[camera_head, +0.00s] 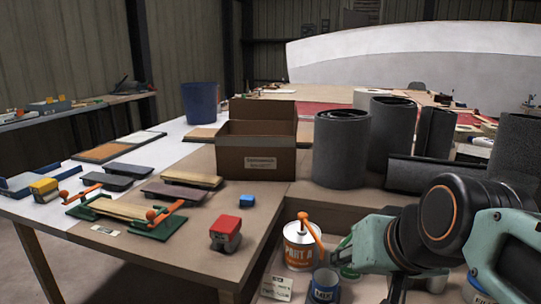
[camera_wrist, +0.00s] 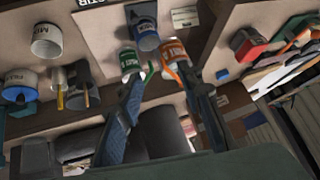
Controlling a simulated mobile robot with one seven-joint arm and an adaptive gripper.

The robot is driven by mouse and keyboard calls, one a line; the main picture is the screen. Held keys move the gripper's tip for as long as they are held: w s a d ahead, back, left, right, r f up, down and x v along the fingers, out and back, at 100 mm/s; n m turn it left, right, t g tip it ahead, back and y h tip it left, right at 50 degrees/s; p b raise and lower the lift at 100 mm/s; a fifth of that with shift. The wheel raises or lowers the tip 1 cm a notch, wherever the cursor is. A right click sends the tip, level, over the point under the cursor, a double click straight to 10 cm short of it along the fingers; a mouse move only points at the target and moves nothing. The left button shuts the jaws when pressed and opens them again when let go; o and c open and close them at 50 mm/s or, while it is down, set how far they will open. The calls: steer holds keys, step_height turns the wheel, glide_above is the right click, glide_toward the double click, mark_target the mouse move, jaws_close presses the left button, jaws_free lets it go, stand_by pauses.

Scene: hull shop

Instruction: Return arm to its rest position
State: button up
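My gripper (camera_wrist: 166,80) shows in the wrist view with its two dark fingers spread wide apart. Nothing is held between them; cans on the bench show in and beyond the gap. In the head view my arm (camera_head: 450,225) reaches in from the right edge, bent low over the front right of the bench. Its teal and black links cover part of the cans there.
An orange-labelled can (camera_head: 299,247), a blue cup (camera_head: 324,286) and a partly hidden green can (camera_head: 350,271) stand close to my arm. Dark rolls (camera_head: 341,150) stand behind it. A cardboard box (camera_head: 256,155) and red block (camera_head: 225,233) are further left.

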steer(key=s+f+n+g+h+p, duration=0.1)
steer(key=s+f+g+p, duration=0.1)
steer(key=s+f, duration=0.45)
step_height(320, 180, up, 34)
steer(key=s+p, duration=0.1)
steer(key=p, duration=3.1)
steer(key=shift+a+r, duration=0.2)
steer(key=shift+r, duration=0.05)
